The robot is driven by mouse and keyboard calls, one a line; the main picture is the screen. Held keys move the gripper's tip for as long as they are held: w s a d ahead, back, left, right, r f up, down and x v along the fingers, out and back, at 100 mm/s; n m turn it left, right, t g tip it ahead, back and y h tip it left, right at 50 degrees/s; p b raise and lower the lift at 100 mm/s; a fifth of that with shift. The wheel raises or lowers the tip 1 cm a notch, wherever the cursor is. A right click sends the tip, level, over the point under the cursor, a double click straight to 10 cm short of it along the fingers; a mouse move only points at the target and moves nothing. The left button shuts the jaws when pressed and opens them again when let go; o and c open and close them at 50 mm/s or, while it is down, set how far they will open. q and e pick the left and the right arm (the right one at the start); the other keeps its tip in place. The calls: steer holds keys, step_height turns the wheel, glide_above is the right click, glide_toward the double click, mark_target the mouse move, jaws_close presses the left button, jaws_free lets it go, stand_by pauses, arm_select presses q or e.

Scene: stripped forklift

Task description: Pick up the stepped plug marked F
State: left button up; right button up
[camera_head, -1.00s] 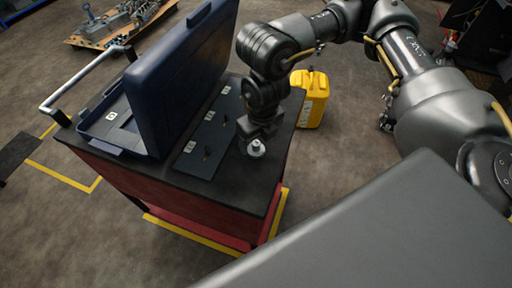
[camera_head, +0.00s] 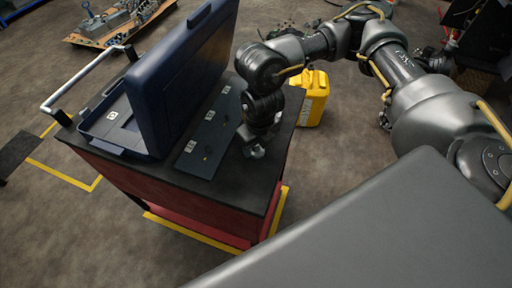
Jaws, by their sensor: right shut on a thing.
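The stepped plug (camera_head: 256,152) is a small light metal piece at the front right of the cart's dark top (camera_head: 232,186). Only a little of it shows, and I cannot read a mark on it. My right gripper (camera_head: 254,147) points down and is shut on the plug, hiding most of it. I cannot tell whether the plug is touching the cart top. My left gripper is not in view.
A dark board with several white labels (camera_head: 209,143) lies left of my right gripper. An open blue case (camera_head: 185,80) stands beyond it. A yellow canister (camera_head: 313,100) stands behind the cart at right. A metal handle (camera_head: 85,80) juts out left.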

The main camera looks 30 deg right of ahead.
steer(key=shift+r, duration=0.1)
step_height(320, 180, up, 10)
steer(key=shift+f+b, duration=0.1)
steer(key=shift+b, duration=0.45)
